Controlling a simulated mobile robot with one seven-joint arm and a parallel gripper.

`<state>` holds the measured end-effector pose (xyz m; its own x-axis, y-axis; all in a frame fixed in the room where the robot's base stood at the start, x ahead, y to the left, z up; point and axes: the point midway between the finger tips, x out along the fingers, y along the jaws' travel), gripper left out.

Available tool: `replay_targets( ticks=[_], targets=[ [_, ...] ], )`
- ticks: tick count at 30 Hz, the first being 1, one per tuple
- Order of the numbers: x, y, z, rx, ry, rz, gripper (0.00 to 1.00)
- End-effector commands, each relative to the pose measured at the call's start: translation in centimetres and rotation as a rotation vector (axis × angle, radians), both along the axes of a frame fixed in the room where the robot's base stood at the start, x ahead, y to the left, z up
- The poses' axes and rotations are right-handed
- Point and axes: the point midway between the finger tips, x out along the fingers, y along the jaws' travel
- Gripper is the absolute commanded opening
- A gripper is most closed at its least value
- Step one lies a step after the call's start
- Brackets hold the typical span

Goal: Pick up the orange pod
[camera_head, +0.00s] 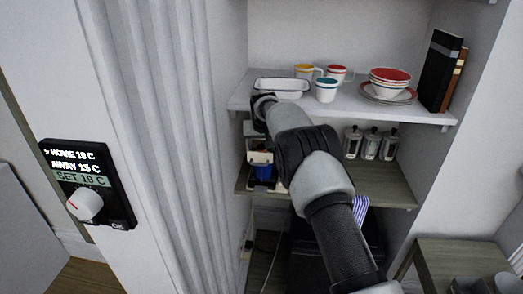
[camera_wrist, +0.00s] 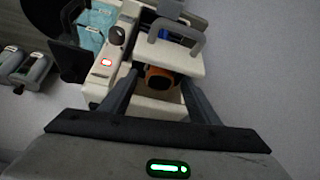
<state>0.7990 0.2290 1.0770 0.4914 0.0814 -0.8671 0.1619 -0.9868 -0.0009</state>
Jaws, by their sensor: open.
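The orange pod (camera_wrist: 160,78) shows in the wrist view at a white machine (camera_wrist: 98,90), just below a raised white part with a grey handle. Its middle looks dark. My gripper (camera_wrist: 159,84) is open, with one finger to each side of the pod in the picture. I cannot tell whether either finger touches it. In the head view the white machine (camera_head: 256,157) stands on the middle shelf, partly hidden by my arm. The pod and my gripper's fingertips cannot be made out there.
The upper shelf (camera_head: 420,113) above the machine holds a white dish (camera_head: 281,89), mugs, bowls and books. Several jars (camera_head: 371,145) stand right of my arm on the middle shelf (camera_head: 395,190). The machine has a dark knob (camera_wrist: 117,35). A thermostat (camera_head: 88,184) is at left.

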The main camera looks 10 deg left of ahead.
Motion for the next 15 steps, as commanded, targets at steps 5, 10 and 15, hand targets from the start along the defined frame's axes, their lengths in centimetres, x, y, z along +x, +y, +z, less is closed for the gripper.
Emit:
replay_targets(
  ticks=[5, 10, 15],
  targets=[
    [0.0, -0.02, 0.01, 0.0, 0.0, 0.0, 0.52],
    [0.0, -0.03, 0.02, 0.0, 0.0, 0.0, 0.23],
    [-0.01, -0.02, 0.03, 0.0, 0.0, 0.0, 0.13]
  ],
)
